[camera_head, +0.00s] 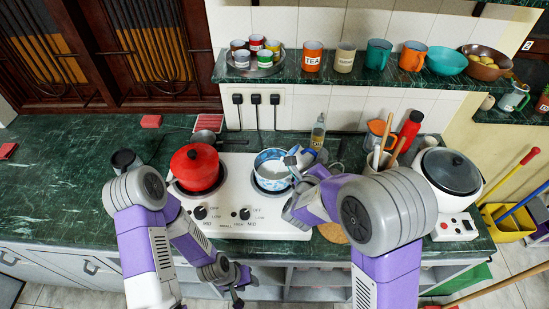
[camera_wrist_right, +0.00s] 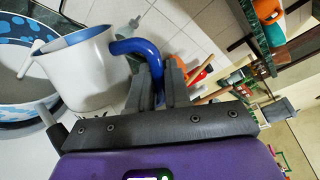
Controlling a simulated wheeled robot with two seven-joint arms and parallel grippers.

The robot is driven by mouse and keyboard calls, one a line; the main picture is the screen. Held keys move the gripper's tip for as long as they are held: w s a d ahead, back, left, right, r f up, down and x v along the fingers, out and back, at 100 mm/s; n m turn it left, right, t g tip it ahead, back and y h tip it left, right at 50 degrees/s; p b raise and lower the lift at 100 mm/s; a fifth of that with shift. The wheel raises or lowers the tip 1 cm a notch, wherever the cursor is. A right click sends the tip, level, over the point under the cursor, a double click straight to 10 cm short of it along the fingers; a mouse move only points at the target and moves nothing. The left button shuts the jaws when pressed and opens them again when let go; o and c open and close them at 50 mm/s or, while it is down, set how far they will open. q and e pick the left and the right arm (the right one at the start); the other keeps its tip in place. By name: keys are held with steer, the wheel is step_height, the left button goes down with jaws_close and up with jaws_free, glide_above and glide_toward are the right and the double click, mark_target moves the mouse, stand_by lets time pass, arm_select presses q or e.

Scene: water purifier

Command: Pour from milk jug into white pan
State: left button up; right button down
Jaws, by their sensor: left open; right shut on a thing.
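The milk jug (camera_wrist_right: 82,78) is white with a blue rim and a blue handle (camera_wrist_right: 140,50). My right gripper (camera_wrist_right: 160,88) is shut on that handle. In the head view the jug (camera_head: 291,161) is at the right rim of the white pan (camera_head: 268,159), partly hidden by my right gripper (camera_head: 307,158). The pan has blue patterned sides and stands on the right burner; part of it shows in the right wrist view (camera_wrist_right: 22,85). No stream of milk is clear, and the exact tilt is hard to tell. My left gripper (camera_head: 236,291) is open, low in front of the counter.
A red pot (camera_head: 194,167) stands on the left burner. A bottle (camera_head: 318,132), a utensil holder and a rice cooker (camera_head: 450,172) are at the right. A shelf (camera_head: 340,77) with cups is above. The counter's left side (camera_head: 60,185) is largely clear.

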steer(key=shift+a+r, duration=0.2)
steer(key=shift+r, duration=0.05)
steer(key=shift+d+p, duration=0.1)
steer(key=shift+p, duration=0.35)
steer(key=shift+r, duration=0.1)
steer(key=shift+a+r+n, duration=0.1)
steer(key=shift+a+n, duration=0.15)
steer(key=shift+n, duration=0.05)
steer(key=shift+w+p, duration=0.1)
steer(key=shift+p, duration=0.2)
steer(key=shift+d+r, duration=0.1)
steer(key=shift+a+r+p, duration=0.1)
steer(key=shift+a+p, duration=0.15)
steer(key=shift+p, duration=0.15)
steer(key=shift+w+d+r, duration=0.1)
steer(key=shift+d, duration=0.05)
